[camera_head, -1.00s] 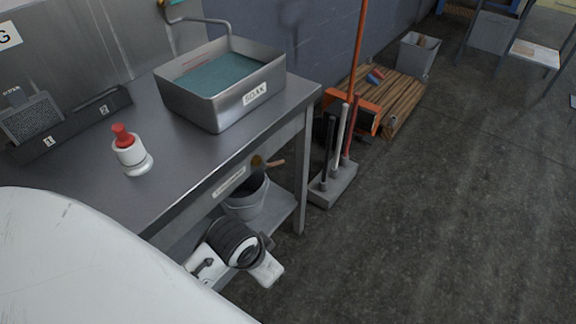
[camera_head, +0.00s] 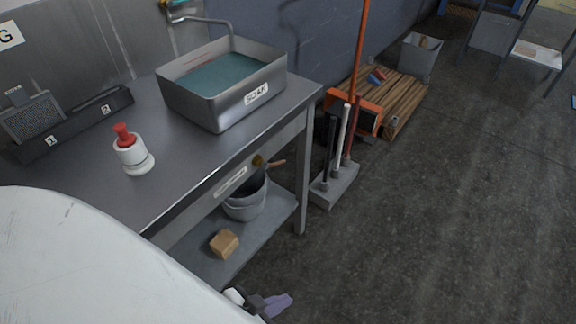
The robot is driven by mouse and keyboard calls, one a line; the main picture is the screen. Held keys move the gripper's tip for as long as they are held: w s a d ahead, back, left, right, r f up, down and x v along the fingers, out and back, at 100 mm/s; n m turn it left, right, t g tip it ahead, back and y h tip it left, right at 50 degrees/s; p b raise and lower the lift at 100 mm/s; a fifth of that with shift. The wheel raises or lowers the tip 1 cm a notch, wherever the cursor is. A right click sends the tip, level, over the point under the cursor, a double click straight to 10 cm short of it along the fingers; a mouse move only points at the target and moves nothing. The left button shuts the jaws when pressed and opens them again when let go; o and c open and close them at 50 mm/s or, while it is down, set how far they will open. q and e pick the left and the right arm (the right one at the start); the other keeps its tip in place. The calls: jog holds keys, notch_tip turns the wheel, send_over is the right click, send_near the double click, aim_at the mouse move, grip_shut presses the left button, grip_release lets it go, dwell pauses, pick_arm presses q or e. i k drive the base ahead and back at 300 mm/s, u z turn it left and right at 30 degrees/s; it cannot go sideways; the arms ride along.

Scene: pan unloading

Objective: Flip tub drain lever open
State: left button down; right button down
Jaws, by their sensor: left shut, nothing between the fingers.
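The steel tub (camera_head: 222,106) with the label SOAK stands on the steel table and holds teal liquid. Below the table's front edge is a small brass-coloured round piece (camera_head: 258,161), with a light wooden handle-like piece (camera_head: 277,163) beside it; I cannot tell if either is the drain lever or how it is set. My left gripper (camera_head: 279,303) is only partly in view at the bottom edge, low in front of the table and well apart from the tub. It is shut and empty. My right gripper is not in view.
A grey bucket (camera_head: 246,200) and a tan block (camera_head: 224,243) are on the lower shelf. A white bottle with a red top (camera_head: 132,152) stands on the table. A holder with upright handles (camera_head: 334,186) is right of the table leg.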

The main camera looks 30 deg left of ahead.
aim_at(276, 164)
jog(key=k, duration=1.25)
jog(key=z, duration=0.2)
jog(key=i, duration=1.05)
jog(key=u, duration=1.05)
jog(key=i, duration=0.65)
jog(key=u, duration=0.75)
